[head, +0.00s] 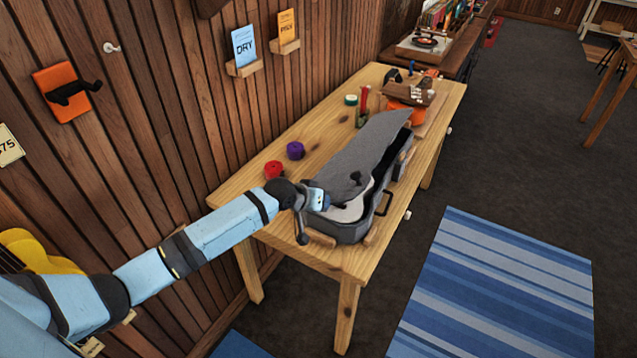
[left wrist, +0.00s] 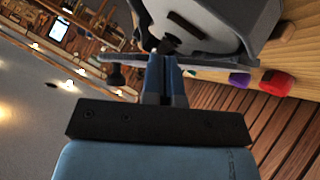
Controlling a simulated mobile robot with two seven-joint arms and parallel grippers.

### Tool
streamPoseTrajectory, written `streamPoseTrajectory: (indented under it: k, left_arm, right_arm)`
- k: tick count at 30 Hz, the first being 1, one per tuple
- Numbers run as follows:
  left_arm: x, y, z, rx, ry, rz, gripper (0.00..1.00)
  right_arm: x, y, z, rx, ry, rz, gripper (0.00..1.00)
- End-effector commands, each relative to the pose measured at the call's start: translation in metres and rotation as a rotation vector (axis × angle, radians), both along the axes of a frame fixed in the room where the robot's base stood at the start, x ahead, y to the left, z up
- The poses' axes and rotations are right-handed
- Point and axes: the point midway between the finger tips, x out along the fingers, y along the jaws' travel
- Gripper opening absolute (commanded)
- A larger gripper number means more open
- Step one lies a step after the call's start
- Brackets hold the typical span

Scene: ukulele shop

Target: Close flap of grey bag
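The grey bag (head: 345,229) lies on the wooden table (head: 300,255), its near end by the front edge. Its grey flap (head: 368,150) is raised and slanted toward the wall side, leaving the dark interior open on the right. A pale instrument body (head: 355,208) shows inside the near end. My left gripper (head: 319,199) is at the flap's near end. In the left wrist view its fingers (left wrist: 167,72) are close together at a thin grey edge, with a dark piece just past the tips. I cannot tell whether they pinch anything. My right gripper is out of view.
A red roll (head: 274,169) and a purple roll (head: 295,151) lie beside the bag toward the wall. A green roll (head: 351,100) and a brown stand (head: 412,93) are behind. Open floor with a blue striped rug (head: 495,290) lies right.

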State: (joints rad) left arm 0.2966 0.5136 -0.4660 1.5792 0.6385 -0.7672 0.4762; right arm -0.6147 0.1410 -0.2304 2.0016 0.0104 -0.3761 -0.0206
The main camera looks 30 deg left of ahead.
Motion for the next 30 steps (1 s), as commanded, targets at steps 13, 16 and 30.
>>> streamPoseTrajectory:
  k: [13, 16, 30]
  left_arm:
    - [0.000, -0.013, -0.045, 0.041, -0.005, 0.002, 0.00]
    - [-0.001, -0.014, -0.051, 0.039, -0.004, 0.002, 0.00]
    - [-0.001, -0.016, -0.060, 0.040, -0.005, 0.001, 0.00]
  right_arm:
    - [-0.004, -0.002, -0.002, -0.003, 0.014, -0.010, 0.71]
    - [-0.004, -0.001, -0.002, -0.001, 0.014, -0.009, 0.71]
    - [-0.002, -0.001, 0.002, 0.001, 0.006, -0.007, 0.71]
